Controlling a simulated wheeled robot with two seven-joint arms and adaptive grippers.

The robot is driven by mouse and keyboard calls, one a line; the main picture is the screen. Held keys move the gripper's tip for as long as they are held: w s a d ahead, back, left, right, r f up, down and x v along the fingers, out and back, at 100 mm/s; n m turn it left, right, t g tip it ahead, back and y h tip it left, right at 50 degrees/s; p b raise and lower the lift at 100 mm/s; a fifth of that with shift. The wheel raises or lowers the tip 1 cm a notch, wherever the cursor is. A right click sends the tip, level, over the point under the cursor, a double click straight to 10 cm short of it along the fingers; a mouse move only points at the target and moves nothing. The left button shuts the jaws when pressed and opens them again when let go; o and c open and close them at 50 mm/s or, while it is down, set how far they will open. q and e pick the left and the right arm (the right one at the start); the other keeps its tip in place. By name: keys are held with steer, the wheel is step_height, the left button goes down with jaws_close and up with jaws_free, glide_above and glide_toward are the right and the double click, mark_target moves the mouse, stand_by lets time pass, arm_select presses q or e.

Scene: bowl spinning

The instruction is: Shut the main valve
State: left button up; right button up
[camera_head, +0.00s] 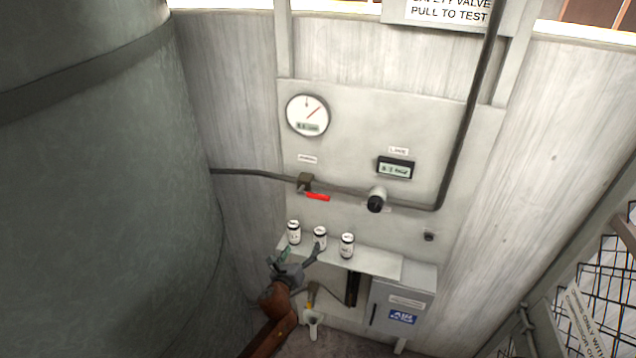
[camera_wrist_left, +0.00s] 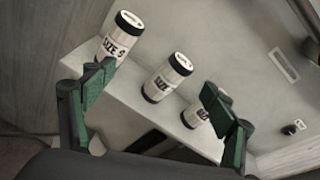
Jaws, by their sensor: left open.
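The valve (camera_head: 304,181) with a red lever handle (camera_head: 318,197) sits on the dark pipe on the back panel, below a small label. The red handle points right and slightly down, close to the line of the pipe. My left gripper (camera_head: 295,256) is open and empty, at the front of the shelf and below the valve, apart from it. In the left wrist view, its green-padded fingers (camera_wrist_left: 158,88) are spread before the shelf and the canisters. The valve is not seen in that view. My right gripper is not in view.
Several black-and-white canisters, one of them the middle canister (camera_head: 320,238), stand on the shelf (camera_head: 375,261). A black knob (camera_head: 376,203) is right of the valve. A gauge (camera_head: 307,115) hangs above. A large grey tank (camera_head: 100,180) fills the left; a grey box (camera_head: 402,302) is below right.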

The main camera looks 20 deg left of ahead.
mark_target(318, 198)
arm_select(q)
steer(key=w+d+r+m+t+p, duration=0.1)
steer(key=d+r+m, duration=0.1)
steer(key=r, duration=0.7)
steer(key=w+d+r+m+t+p, duration=0.1)
steer(key=r+m+t+p, duration=0.15)
steer(key=r, duration=0.65)
steer(key=shift+m+g+h, duration=0.25)
steer(key=shift+g+h, duration=0.05)
steer(key=shift+g, duration=0.15)
steer(key=w, duration=0.6)
steer(key=shift+d+r, duration=0.2)
steer(key=shift+d, duration=0.05)
steer(key=shift+w, duration=0.6)
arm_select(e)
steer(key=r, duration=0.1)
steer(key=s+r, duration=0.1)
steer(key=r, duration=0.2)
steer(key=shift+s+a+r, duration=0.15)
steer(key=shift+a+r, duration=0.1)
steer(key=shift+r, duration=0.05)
arm_select(q)
steer(key=shift+c, duration=0.4)
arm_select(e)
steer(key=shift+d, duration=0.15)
arm_select(q)
steer(key=c, duration=1.6)
steer(key=shift+c, duration=0.2)
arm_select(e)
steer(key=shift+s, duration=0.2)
